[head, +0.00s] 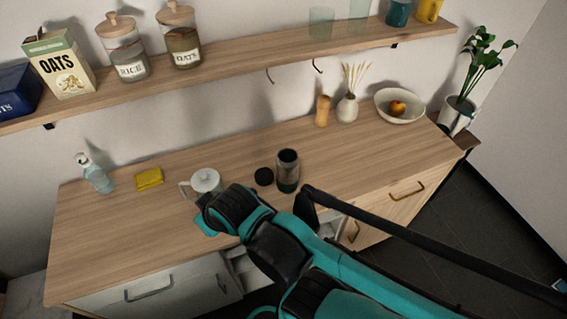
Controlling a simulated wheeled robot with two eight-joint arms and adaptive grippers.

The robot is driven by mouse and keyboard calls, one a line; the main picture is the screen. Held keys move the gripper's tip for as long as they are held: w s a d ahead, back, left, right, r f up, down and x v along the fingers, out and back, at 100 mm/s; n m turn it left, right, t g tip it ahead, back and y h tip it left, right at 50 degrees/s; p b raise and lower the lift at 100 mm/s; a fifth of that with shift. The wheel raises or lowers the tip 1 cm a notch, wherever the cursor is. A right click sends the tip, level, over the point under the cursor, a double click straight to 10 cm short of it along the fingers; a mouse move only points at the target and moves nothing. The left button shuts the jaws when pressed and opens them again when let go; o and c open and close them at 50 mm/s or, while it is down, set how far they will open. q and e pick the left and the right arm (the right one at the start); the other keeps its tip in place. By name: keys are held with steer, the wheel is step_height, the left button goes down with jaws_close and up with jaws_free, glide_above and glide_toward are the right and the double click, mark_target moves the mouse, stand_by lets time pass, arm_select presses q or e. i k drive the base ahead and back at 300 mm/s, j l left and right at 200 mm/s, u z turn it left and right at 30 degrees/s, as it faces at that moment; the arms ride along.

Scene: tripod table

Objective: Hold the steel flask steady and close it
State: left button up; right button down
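The steel flask (288,172) stands upright on the wooden counter, dark with a greenish lower band. Its mouth is open at the top. A round black lid (264,176) lies flat on the counter just left of the flask, apart from it. A black and teal arm of mine reaches in from the lower right, in front of the counter's near edge. No fingertips can be made out on it, so its gripper's state is unclear. No arm comes in from the left, and my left gripper is out of view.
A yellow sponge (149,179) and a soap bottle (94,174) are farther left. A pepper mill (322,111), vase (347,107) and fruit bowl (388,112) stand behind right. A shelf (235,61) runs above.

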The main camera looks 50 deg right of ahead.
mark_target(287, 159)
steer(key=z, duration=1.85)
steer(key=i+l+z, duration=0.1)
steer(key=l, duration=0.25)
steer(key=i+l+z, duration=0.1)
steer(key=i+l, duration=0.2)
